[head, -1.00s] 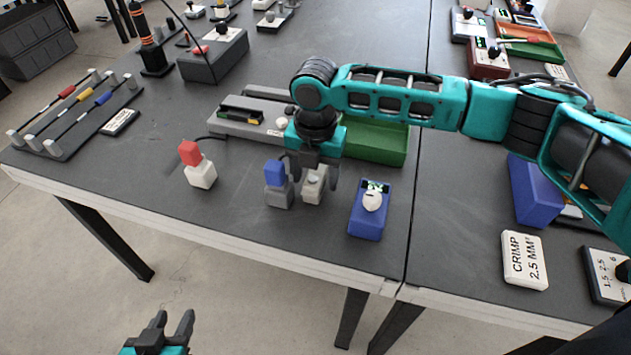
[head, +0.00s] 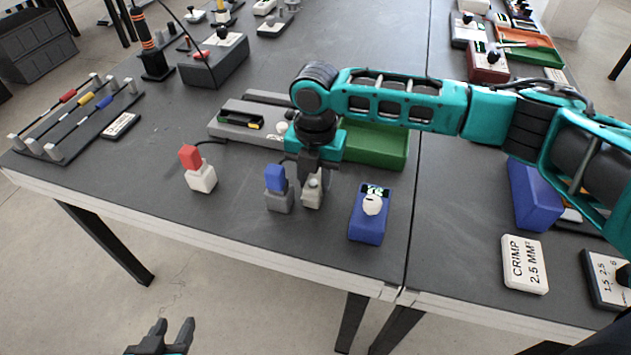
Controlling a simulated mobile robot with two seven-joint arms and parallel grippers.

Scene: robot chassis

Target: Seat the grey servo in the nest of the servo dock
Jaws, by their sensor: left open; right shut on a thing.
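A light grey servo (head: 312,193), small and block-shaped, stands near the front of the table. My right gripper (head: 312,180) points down over it, shut on its upper part; the fingers partly hide it. The servo appears to be still at the tabletop. The grey low fixture behind, which looks like the servo dock (head: 222,129), has a dark recess with a yellow detail; my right arm hides its right part. My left gripper (head: 176,333) is open and empty, low in front of the table.
A blue-topped grey block (head: 278,190) stands close left of the held servo. A red-topped white block (head: 200,176) is farther left. A blue box with a white knob (head: 368,222) stands to the right. A green tray (head: 385,150) lies behind. The front left tabletop is clear.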

